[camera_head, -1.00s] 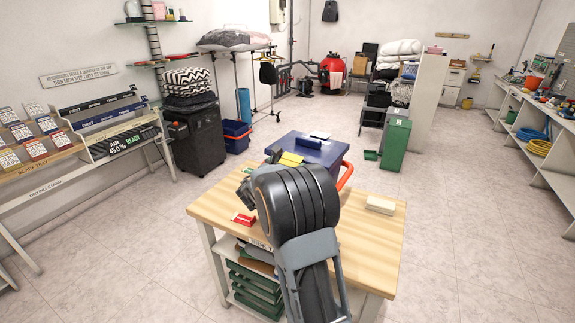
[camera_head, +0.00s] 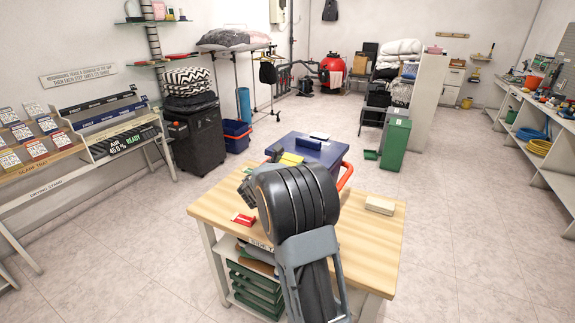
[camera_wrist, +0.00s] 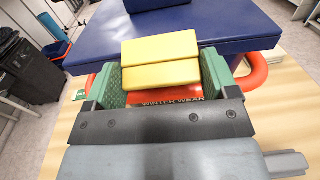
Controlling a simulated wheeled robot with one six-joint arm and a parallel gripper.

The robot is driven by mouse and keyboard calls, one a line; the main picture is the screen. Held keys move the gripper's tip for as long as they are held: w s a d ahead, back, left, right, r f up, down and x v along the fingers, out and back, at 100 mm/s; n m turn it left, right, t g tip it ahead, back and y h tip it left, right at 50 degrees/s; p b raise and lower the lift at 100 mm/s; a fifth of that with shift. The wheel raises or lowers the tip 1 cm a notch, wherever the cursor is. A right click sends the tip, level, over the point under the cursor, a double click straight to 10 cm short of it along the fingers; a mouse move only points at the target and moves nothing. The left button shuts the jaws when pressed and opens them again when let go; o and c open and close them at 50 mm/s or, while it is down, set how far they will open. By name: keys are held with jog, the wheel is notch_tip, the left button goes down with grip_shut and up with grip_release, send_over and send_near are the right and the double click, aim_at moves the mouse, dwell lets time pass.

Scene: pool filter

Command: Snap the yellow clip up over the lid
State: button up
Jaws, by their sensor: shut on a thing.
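The blue lid (camera_head: 315,153) tops a box at the far end of the wooden table. It fills the top of the wrist view (camera_wrist: 90,40). The yellow clip (camera_head: 291,158) is at the lid's near side; in the wrist view it shows as two yellow faces (camera_wrist: 160,47), one above the other with a crease between. Its upper face overlaps the lid's near edge in the picture; whether it is latched I cannot tell. My gripper (camera_wrist: 162,76) has its green pads on either side of the lower yellow part, shut on the clip.
An orange-red handle (camera_head: 345,175) curves out at the box's right. A red piece (camera_head: 244,219) and a pale block (camera_head: 380,205) lie on the wooden tabletop (camera_head: 365,240). A red panel (camera_wrist: 165,96) with lettering shows below the clip. Floor around the table is clear.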

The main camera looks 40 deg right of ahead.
jog(key=shift+d+r+y+p, duration=0.15)
jog(key=shift+r+y+p, duration=0.25)
jog(key=shift+r+p, duration=0.4)
jog(key=p, duration=0.1)
jog(key=y+p, duration=0.1)
jog(key=p, duration=0.1)
jog(key=shift+w+d+g, duration=0.15)
jog(key=shift+d+g, duration=0.15)
jog(key=shift+g, duration=0.1)
jog(key=shift+w+d+y+p, duration=0.1)
jog(key=shift+d+y+p, duration=0.1)
jog(key=shift+y+p, duration=0.8)
jog(key=shift+d+f+g+p, duration=0.1)
jog(key=shift+f+g+p, duration=0.2)
jog(key=shift+p, duration=0.3)
jog(key=o, duration=0.8)
jog(key=b+v, duration=0.1)
jog(key=v, duration=1.3)
jog(key=shift+w, duration=0.1)
